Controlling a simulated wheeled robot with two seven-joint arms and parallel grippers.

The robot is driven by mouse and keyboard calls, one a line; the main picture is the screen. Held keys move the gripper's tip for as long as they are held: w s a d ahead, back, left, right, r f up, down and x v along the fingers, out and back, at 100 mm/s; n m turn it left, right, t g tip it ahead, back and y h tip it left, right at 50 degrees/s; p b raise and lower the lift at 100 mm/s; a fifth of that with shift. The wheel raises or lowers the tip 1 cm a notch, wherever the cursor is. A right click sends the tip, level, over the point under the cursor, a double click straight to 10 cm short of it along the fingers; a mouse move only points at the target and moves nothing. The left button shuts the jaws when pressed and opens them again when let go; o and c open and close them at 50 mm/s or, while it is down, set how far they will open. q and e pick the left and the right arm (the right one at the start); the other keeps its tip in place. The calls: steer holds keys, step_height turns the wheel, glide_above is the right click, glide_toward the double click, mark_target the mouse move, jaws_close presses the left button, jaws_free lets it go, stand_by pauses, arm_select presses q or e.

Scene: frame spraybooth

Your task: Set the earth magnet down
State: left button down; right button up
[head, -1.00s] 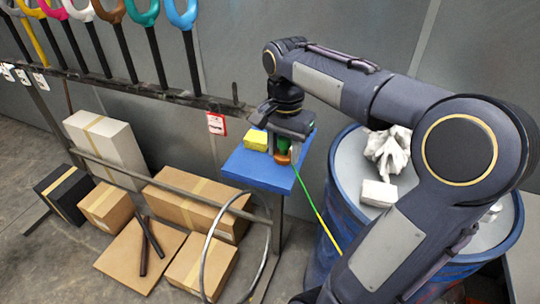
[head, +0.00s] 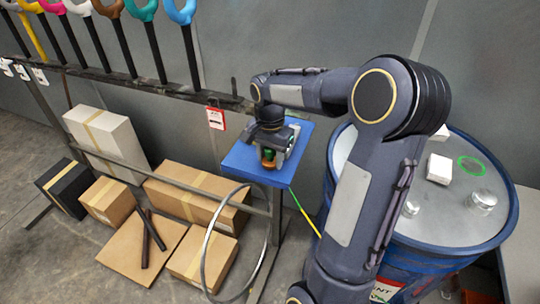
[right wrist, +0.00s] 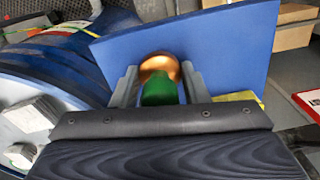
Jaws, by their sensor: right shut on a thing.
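The earth magnet (head: 268,156), a small green piece with a copper-coloured end, is between the fingers of my right gripper (head: 272,158). The gripper is shut on it over the blue shelf plate (head: 243,168). In the right wrist view the green body (right wrist: 158,90) and copper end (right wrist: 159,65) show between the two fingers, with the blue plate (right wrist: 215,50) behind. I cannot tell whether the magnet touches the plate. A green and yellow cable (head: 306,214) hangs below the plate. My left gripper is not in view.
A blue drum (head: 450,250) stands at the right, with a white block (head: 439,168), a green ring (head: 471,166) and a small clear jar (head: 484,201) on top. A rack rail (head: 130,88) and cardboard boxes (head: 195,196) are at the left.

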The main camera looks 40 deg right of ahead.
steer(key=shift+f, duration=0.2)
steer(key=o, duration=1.1)
steer(key=shift+r, duration=0.2)
